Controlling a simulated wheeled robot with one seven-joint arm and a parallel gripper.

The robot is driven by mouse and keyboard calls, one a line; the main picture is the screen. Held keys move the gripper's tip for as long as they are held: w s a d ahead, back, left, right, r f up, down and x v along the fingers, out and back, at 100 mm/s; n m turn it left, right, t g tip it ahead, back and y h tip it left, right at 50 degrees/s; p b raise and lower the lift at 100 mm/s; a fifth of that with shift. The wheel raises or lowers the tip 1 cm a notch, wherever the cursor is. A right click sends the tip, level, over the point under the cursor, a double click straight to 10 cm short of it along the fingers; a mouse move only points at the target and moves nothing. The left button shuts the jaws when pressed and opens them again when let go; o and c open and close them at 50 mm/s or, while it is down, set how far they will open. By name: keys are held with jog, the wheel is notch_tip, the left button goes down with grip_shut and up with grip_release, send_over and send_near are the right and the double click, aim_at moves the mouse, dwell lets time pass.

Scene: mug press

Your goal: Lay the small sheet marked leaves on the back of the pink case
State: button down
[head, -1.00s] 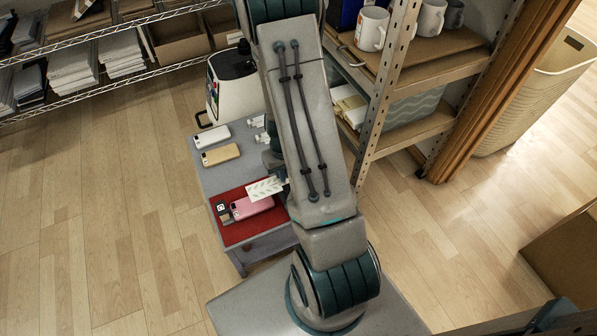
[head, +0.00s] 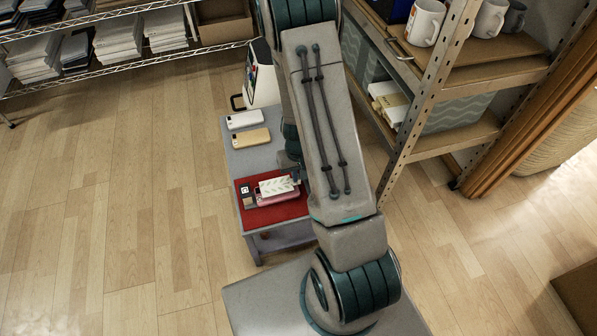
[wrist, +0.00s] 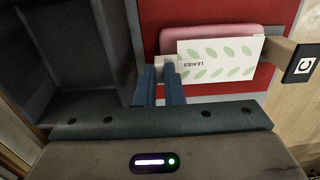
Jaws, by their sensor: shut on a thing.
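The small sheet (wrist: 218,62) is white with green leaf shapes and the word LEAVES, upside down in the wrist view. It also shows in the head view (head: 277,186). My gripper (wrist: 170,72) is shut on a pale tab at the sheet's left edge. The pink case (wrist: 212,36) lies on the red mat, and the sheet covers most of it. In the head view the pink case (head: 270,201) shows along the sheet's near edge. I cannot tell whether sheet and case touch.
The red mat (head: 262,216) lies on a low grey table, with small dark boxes (head: 247,196) at its left. A white case (head: 243,120) and a tan case (head: 251,139) lie behind. A white machine (head: 262,78) stands further back. A metal shelf with mugs is right.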

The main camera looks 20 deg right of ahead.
jog(key=shift+f, duration=0.7)
jog(key=shift+f+b, duration=0.55)
jog(key=shift+b, duration=0.2)
jog(key=c, duration=1.5)
grip_release()
jog(key=shift+o, duration=0.2)
notch_tip(320, 180, up, 14)
jog(key=p, duration=0.5)
